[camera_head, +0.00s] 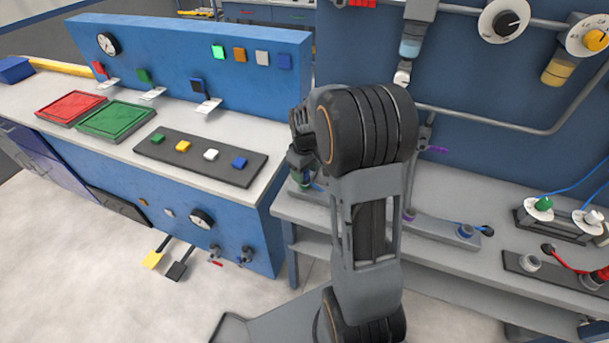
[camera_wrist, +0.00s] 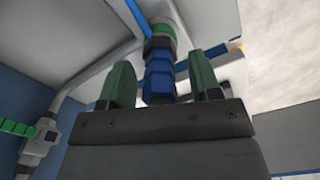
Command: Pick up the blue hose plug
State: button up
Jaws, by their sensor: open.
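The blue hose plug (camera_wrist: 158,76) shows in the middle of the wrist view. A green ring (camera_wrist: 160,37) sits at its far end. The two grey-green fingers of my gripper (camera_wrist: 161,72) stand open on either side of the plug, with a visible gap on both sides. In the head view my wrist and gripper (camera_head: 303,152) are at the left end of the grey workbench, partly behind my arm. There the plug cannot be made out clearly.
A blue hose (camera_wrist: 136,14) and grey pipes (camera_wrist: 92,72) run close to the plug in the wrist view. The grey workbench (camera_head: 455,205) holds other hose fittings on the right. A blue console (camera_head: 180,45) with buttons and coloured trays stands to the left.

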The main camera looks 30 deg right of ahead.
grip_shut()
dwell(0.4)
jog(key=shift+r, duration=0.1)
jog(key=shift+r, duration=0.55)
notch_tip(320, 180, up, 2)
jog(key=shift+r, duration=0.15)
jog(key=s+d+r+b, duration=0.1)
jog(key=s+d+r, duration=0.3)
jog(key=s+r, duration=0.5)
jog(key=s, duration=0.4)
jog(key=shift+s+r, duration=0.25)
